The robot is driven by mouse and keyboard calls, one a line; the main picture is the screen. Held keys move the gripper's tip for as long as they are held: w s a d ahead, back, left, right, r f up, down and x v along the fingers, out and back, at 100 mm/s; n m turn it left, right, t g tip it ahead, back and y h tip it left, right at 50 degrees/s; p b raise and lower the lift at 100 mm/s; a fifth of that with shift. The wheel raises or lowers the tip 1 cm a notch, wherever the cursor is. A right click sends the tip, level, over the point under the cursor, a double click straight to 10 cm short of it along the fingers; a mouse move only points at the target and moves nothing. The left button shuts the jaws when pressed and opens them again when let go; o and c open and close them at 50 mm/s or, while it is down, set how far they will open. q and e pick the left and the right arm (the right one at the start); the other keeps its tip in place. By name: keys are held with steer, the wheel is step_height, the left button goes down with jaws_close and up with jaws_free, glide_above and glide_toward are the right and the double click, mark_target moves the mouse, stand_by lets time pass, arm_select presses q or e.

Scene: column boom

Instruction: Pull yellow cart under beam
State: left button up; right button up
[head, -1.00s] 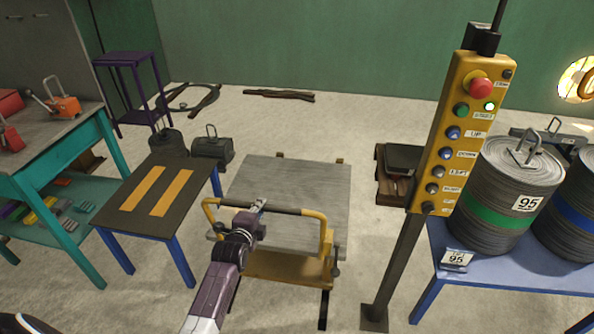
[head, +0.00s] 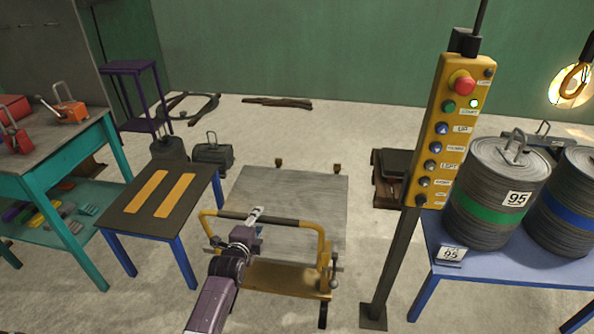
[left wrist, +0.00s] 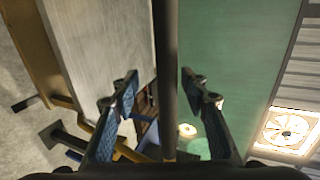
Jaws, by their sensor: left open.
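The yellow cart (head: 285,276) has a flat grey deck (head: 298,190) and a raised yellow handle frame with a dark grip bar (head: 285,221) on my side. My left gripper (head: 257,212) is at the left half of this bar. In the left wrist view the dark bar (left wrist: 166,70) passes between the two open, blue-padded fingers (left wrist: 163,88), with space visible on both sides. I cannot tell whether a finger touches it. No beam can be made out. My right gripper is not in view.
A yellow button pendant (head: 452,130) on a dark post stands right of the cart. Beyond it, a blue table (head: 440,275) bears heavy cylinders marked 95. A low dark table (head: 125,213) stands close on the left. Two small brown posts (head: 337,167) stand behind the deck.

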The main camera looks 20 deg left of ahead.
arm_select(q)
steer(key=shift+r, duration=0.3)
steer(key=p+v, duration=0.6)
steer(key=v, duration=0.1)
steer(key=shift+w, duration=0.1)
